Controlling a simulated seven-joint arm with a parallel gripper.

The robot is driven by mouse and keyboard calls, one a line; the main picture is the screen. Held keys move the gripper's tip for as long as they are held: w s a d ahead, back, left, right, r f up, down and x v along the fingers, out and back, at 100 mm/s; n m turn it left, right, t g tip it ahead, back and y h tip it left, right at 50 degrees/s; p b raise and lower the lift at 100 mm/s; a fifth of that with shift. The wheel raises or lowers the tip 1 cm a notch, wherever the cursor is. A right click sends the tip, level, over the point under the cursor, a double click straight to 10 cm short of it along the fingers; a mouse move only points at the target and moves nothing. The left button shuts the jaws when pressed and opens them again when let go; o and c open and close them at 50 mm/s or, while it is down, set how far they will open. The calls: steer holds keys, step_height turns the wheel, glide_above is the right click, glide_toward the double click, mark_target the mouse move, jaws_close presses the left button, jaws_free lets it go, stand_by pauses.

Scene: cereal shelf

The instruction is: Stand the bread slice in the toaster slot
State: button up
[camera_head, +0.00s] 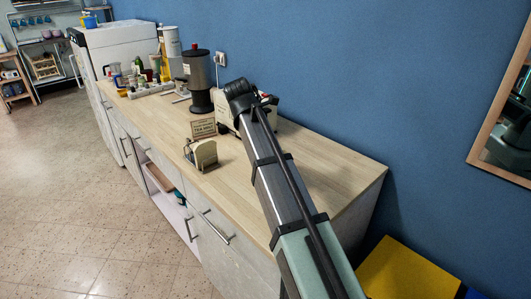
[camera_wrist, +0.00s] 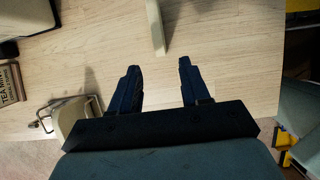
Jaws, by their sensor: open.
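My gripper (camera_wrist: 157,66) is open and empty over the wooden counter in the wrist view, its two dark fingers apart. In the head view my arm hides its fingertips. A pale slab (camera_head: 207,154), which looks like the bread slice, stands in a small wire holder near the counter's front edge; it also shows in the wrist view (camera_wrist: 72,116), left of the fingers. A cream appliance (camera_head: 223,113), probably the toaster, stands near the wall, partly behind my arm. Its slots are not visible. A narrow cream piece (camera_wrist: 155,25) lies ahead of the fingers; I cannot tell what it is.
A small sign (camera_head: 202,128) stands behind the holder. A dark cylindrical dispenser (camera_head: 198,82) stands farther left along the counter (camera_head: 335,173). Bottles and jars (camera_head: 138,77) crowd its far end. The right end is mostly clear. A blue wall runs behind.

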steer(key=shift+v, duration=1.4)
steer(key=w+d+f, duration=0.1)
steer(key=f, duration=0.1)
steer(key=w+d+f, duration=0.2)
steer(key=shift+w+d, duration=0.1)
steer(key=shift+d, duration=0.05)
steer(key=shift+x, duration=3.5)
steer(key=shift+w+r, duration=0.1)
steer(key=shift+c, duration=0.3)
jaws_close()
